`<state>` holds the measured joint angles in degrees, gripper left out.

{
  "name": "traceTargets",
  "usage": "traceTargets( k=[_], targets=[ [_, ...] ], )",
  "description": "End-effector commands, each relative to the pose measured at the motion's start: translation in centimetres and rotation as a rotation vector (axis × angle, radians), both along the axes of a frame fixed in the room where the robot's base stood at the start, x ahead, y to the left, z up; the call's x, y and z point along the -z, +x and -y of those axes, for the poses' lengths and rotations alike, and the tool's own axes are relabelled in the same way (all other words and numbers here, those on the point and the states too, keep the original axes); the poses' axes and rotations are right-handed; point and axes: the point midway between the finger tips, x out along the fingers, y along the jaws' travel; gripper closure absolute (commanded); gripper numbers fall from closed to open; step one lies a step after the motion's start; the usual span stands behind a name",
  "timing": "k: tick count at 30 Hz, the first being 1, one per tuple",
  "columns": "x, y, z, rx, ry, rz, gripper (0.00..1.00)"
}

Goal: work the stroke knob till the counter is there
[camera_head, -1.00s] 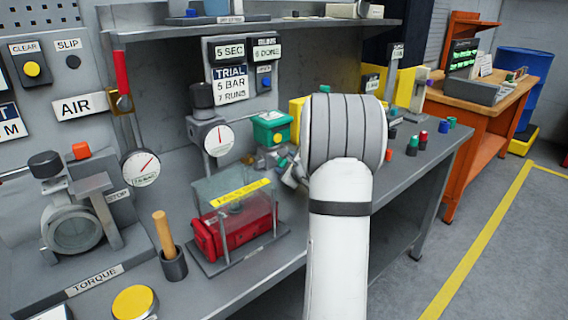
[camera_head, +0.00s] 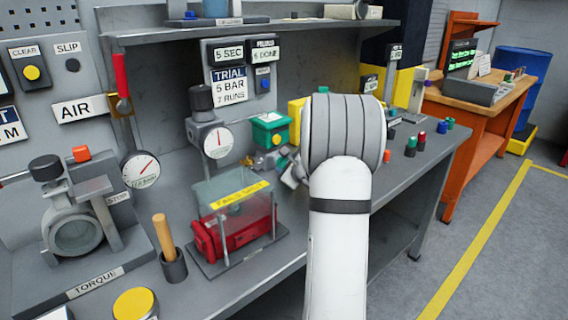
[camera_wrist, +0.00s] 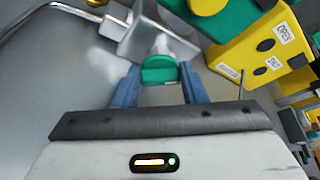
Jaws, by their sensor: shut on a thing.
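The green stroke knob (camera_wrist: 160,72) sits on a grey metal fitting in the wrist view. The two blue fingers of my gripper (camera_wrist: 159,78) stand on either side of it, closed on it. In the head view my white arm hides most of the gripper and the knob. The counter plate (camera_head: 264,51) on the back panel reads "6 DONE" under a top line too blurred to read. The trial card (camera_head: 230,84) beside it reads "5 BAR, 7 RUNS". A round gauge (camera_head: 218,142) stands on a grey post on the bench.
A yellow box with "OPEN" and "SHUT" labels (camera_wrist: 270,50) is close to the right of my gripper. A clear cover over a red actuator (camera_head: 230,233), a torque stand (camera_head: 75,235) and a wooden-handled tool in a cup (camera_head: 165,240) stand to the left. Several small coloured caps lie right.

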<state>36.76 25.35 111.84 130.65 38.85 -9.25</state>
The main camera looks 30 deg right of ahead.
Motion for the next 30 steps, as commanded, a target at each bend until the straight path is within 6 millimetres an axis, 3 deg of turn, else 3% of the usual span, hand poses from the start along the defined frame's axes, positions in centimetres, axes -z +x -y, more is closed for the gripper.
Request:
traceTargets(
  k=[18, 30],
  targets=[
    [-0.45, -0.04, 0.5, 0.002, 0.481, -0.073, 0.85],
    [-0.14, 0.01, 0.62, 0.001, 0.672, -0.099, 0.85]
  ],
)
